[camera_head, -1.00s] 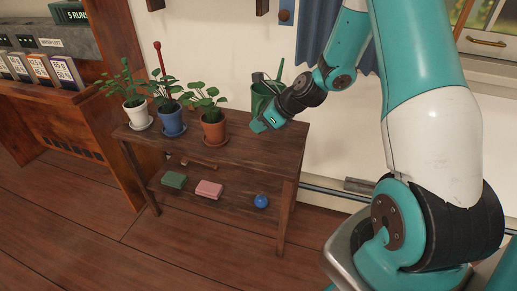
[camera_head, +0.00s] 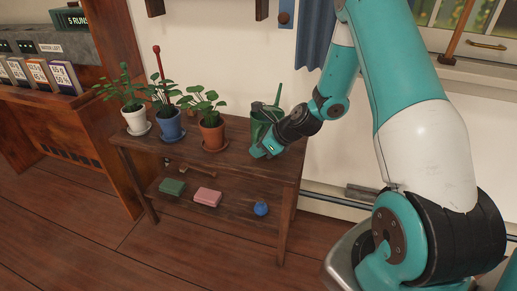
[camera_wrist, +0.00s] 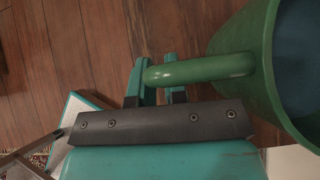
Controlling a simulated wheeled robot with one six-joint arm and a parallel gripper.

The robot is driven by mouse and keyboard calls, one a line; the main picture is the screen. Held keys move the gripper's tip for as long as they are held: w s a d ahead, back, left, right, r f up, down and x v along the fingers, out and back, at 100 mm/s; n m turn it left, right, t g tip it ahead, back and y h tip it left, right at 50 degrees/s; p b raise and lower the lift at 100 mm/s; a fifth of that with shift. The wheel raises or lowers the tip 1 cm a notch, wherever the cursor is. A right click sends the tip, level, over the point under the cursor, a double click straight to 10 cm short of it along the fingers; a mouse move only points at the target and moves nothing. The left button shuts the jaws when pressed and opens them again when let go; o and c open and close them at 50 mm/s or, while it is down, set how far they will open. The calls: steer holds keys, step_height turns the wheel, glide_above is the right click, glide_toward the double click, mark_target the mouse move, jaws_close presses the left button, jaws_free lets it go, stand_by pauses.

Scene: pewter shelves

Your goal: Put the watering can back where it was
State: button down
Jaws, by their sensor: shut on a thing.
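The green watering can (camera_head: 261,128) is at the right end of the top of the dark wooden plant stand (camera_head: 250,170). Its spout rises at the right; my arm and gripper partly cover it. My gripper (camera_head: 263,150) is shut on its handle. In the wrist view the fingers (camera_wrist: 155,82) close around the green handle (camera_wrist: 205,69), and the can's body (camera_wrist: 250,50) fills the right edge. I cannot tell whether its base touches the stand.
Three potted plants in white (camera_head: 136,120), blue (camera_head: 168,126) and terracotta (camera_head: 212,134) pots stand left of the can. The lower shelf holds a green block (camera_head: 172,187), a pink block (camera_head: 207,197) and a blue ball (camera_head: 261,209). The wall is close behind.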

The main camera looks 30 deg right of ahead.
steer(key=c, duration=1.1)
jaws_free()
steer(key=shift+c, duration=0.2)
